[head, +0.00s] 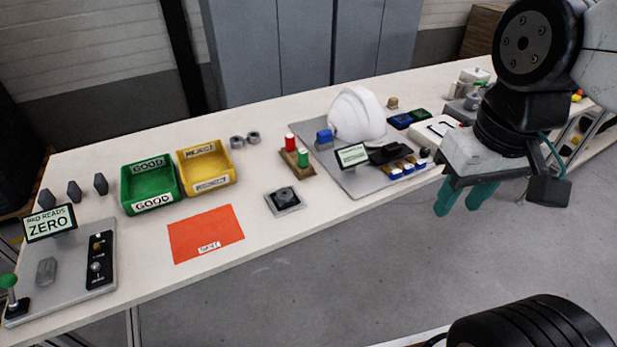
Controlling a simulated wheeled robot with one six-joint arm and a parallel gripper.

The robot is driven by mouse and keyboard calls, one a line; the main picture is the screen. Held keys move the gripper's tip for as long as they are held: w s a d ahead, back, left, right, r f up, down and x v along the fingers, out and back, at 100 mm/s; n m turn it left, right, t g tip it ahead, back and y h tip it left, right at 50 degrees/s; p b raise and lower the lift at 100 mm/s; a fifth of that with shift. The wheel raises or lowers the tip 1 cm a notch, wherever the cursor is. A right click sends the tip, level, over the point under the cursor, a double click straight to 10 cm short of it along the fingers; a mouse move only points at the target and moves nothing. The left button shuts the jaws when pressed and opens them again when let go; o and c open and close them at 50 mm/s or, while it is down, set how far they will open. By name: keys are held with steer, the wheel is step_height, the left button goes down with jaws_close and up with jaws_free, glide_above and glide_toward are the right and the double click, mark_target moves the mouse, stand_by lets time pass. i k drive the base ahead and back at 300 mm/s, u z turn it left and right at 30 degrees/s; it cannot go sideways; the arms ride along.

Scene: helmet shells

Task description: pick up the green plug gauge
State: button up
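The green plug gauge (303,157) is a small green cylinder. It stands upright in a wooden block (297,165), beside a similar red cylinder (290,142). The block sits on the white table, just left of the grey mat. My gripper (458,211) has two teal fingers pointing down and is to the right of the gauge, past the table's front edge over the grey floor. The fingers are apart with nothing visible between them, and the gripper is well clear of the gauge.
The grey mat (350,181) carries a white helmet shell (357,115), a small display (352,155) and several small blue parts. A dark square fixture (284,200) lies in front of the block. Green (148,184) and yellow (206,168) trays and an orange sheet (205,232) are further left.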

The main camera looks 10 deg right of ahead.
mark_target(302, 153)
steer(key=z, duration=0.55)
steer(key=i, duration=0.85)
steer(key=u, duration=0.55)
